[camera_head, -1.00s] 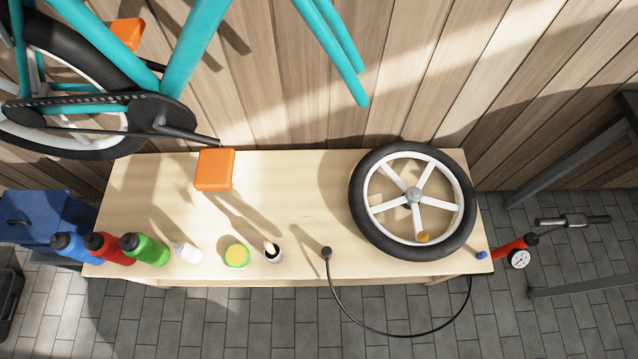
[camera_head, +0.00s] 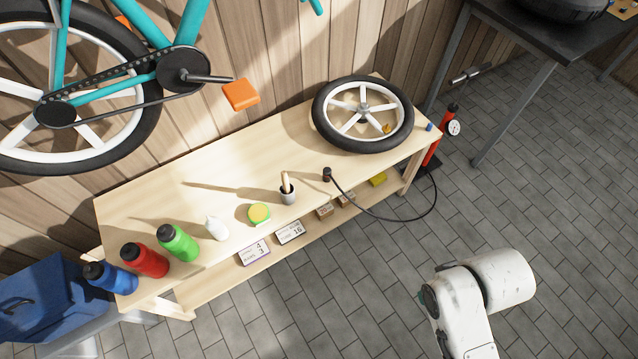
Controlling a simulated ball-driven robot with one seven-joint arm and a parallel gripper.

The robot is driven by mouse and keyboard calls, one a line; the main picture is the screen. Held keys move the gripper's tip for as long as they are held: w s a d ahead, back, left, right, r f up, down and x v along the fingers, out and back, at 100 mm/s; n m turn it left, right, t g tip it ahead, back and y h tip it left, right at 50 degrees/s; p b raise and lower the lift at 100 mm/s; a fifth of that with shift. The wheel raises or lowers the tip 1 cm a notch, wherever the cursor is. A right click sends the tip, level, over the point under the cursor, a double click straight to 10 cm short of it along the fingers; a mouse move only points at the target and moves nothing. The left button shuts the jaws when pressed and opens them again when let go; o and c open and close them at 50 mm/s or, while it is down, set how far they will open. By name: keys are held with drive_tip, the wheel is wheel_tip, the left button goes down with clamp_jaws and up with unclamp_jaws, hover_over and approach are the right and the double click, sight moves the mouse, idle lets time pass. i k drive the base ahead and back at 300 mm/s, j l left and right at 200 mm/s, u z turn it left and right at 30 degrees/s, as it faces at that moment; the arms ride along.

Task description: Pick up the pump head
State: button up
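The pump head (camera_head: 327,174) is a small dark piece standing near the front edge of the wooden workbench (camera_head: 150,206), right of the middle. A black hose (camera_head: 372,216) runs from it, loops down past the bench's front edge and rises toward the red floor pump (camera_head: 433,150) at the bench's right end. The pump has a round white gauge and a grey handle. A white part of my arm shows at the lower right, over the floor and apart from the bench. My gripper is not in view.
A wheel (camera_head: 363,113) lies on the bench behind the pump head. Left of the pump head stand a grey cup with a brush (camera_head: 288,192), a yellow-green tin (camera_head: 259,214), a white bottle (camera_head: 216,228) and coloured bottles (camera_head: 178,243). An orange bicycle pedal (camera_head: 241,94) overhangs the bench.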

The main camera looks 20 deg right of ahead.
sight(327, 170)
drive_tip(key=i+j, duration=0.1)
drive_tip(key=i, duration=0.4)
drive_tip(key=i+j+z, duration=0.1)
drive_tip(key=i, duration=0.4)
